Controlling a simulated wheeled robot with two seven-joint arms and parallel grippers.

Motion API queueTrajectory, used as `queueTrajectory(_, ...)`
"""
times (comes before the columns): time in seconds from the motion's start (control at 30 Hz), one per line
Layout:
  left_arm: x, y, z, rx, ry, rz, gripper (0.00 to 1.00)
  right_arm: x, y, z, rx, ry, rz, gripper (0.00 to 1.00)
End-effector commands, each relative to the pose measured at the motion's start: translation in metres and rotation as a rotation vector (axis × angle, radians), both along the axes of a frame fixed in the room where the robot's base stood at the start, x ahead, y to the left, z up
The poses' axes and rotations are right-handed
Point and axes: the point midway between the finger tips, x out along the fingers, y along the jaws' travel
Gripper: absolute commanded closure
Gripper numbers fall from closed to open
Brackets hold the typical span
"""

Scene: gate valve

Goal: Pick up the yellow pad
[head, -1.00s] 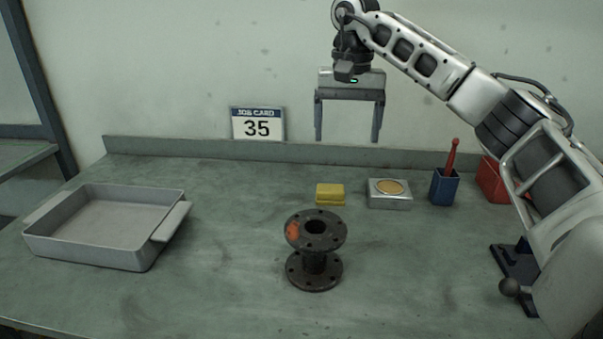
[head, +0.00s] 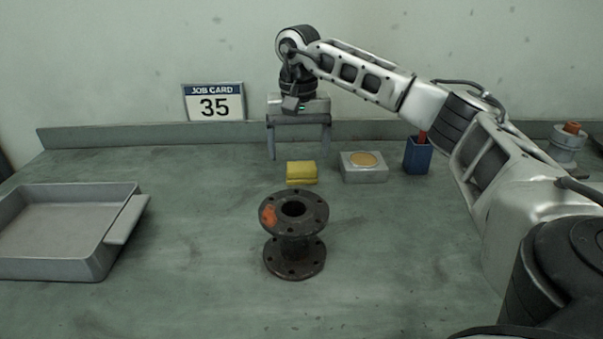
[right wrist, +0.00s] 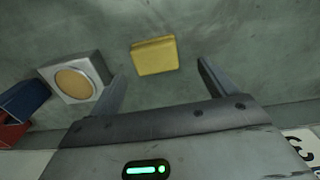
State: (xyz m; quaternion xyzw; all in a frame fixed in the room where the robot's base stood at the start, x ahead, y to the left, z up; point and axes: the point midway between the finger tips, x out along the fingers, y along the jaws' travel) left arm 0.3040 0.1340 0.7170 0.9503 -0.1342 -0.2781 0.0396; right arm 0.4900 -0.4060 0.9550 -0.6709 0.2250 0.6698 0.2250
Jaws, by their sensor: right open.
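The yellow pad (head: 301,172) lies on the green bench, left of a small metal box, in the head view. It also shows in the right wrist view (right wrist: 154,55), at the top middle, beyond and between the finger ends. My right gripper (head: 299,157) points down above and behind the pad, its two fingers wide apart with nothing between them. In the right wrist view its fingers (right wrist: 160,75) are apart and do not touch the pad. My left gripper is not in view.
A dark flanged spool (head: 294,232) stands in front of the pad. The metal box (head: 364,174) with a tan disc is close to its right, then a blue holder (head: 417,156). A grey tray (head: 122,222) is at left. A job card (head: 213,102) stands behind.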

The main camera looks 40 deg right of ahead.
Motion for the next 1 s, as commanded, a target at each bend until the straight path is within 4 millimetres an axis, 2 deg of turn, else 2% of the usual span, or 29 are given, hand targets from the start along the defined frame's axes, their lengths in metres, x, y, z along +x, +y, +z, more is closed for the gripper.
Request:
queueTrajectory(0.1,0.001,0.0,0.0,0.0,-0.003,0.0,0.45,-0.004,-0.005,-0.021,-0.001,0.006,-0.001,0.16)
queueTrajectory(0.23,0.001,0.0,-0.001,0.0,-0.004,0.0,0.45,-0.003,-0.004,-0.036,0.0,0.003,0.0,0.16)
queueTrajectory(0.53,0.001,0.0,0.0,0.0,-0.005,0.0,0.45,-0.003,-0.004,-0.042,0.0,0.001,0.0,0.16)
queueTrajectory(0.57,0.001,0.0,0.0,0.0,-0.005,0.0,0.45,-0.003,-0.004,-0.042,0.0,0.001,0.0,0.22)
queueTrajectory(0.7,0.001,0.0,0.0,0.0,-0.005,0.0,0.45,-0.003,-0.004,-0.042,0.0,0.001,0.0,0.61)
queueTrajectory(0.73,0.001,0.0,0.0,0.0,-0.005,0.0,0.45,-0.003,-0.004,-0.041,0.0,0.001,0.0,0.64)
queueTrajectory(1.0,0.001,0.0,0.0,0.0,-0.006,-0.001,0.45,-0.003,-0.004,-0.041,0.0,0.001,0.0,0.65)
